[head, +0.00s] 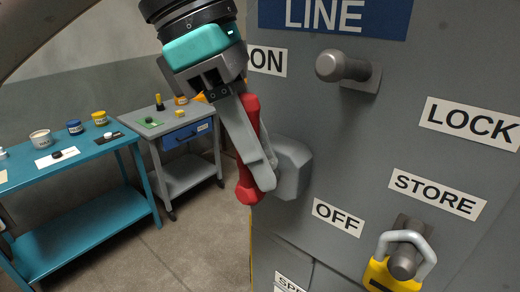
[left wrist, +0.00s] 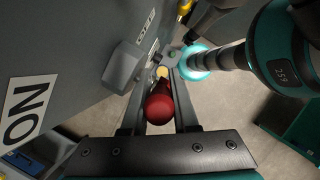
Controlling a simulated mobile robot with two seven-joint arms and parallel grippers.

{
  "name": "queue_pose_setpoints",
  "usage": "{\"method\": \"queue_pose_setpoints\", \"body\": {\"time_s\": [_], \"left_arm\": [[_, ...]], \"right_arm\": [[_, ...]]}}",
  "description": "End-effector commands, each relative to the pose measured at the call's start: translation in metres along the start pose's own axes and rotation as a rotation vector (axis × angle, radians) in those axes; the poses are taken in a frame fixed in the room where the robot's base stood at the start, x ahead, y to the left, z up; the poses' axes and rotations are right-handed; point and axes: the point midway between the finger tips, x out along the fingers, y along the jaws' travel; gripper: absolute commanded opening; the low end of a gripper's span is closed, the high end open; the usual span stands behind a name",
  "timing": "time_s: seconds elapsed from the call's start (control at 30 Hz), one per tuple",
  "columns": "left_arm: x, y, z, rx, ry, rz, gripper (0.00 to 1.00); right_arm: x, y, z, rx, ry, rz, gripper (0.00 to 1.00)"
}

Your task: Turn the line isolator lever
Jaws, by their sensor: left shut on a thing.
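The isolator lever's red handle (head: 247,190) is at the left edge of the grey LINE cabinet, beside its grey hub (head: 292,168). It stands nearly upright in the head view, between the ON label (head: 268,61) and the OFF label (head: 338,217). My left gripper (head: 264,175) is shut on the handle, with a finger across its near side. In the left wrist view the red handle (left wrist: 158,108) shows end-on between both fingers. Part of it is hidden behind the finger.
A bare grey peg (head: 345,66) sticks out near the LOCK label (head: 472,123). A yellow padlock (head: 392,277) hangs on the peg below the STORE label (head: 437,193). A teal table (head: 85,215) and a grey cart (head: 188,176) stand at left. Floor between them and the cabinet is clear.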

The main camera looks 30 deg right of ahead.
Motion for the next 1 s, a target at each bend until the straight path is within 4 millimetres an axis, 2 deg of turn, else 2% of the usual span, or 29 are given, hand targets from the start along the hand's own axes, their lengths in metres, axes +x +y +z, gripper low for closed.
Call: {"method": "queue_pose_setpoints", "body": {"time_s": [0.63, 1.0], "left_arm": [[-0.001, 0.0, 0.001, 0.004, 0.012, 0.011, 0.0], [0.01, -0.008, 0.009, 0.069, 0.252, 0.157, 0.0]], "right_arm": [[0.001, 0.0, -0.001, 0.0, 0.001, 0.001, 0.5], [0.018, 0.0, 0.001, 0.0, 0.002, 0.001, 0.5]]}}
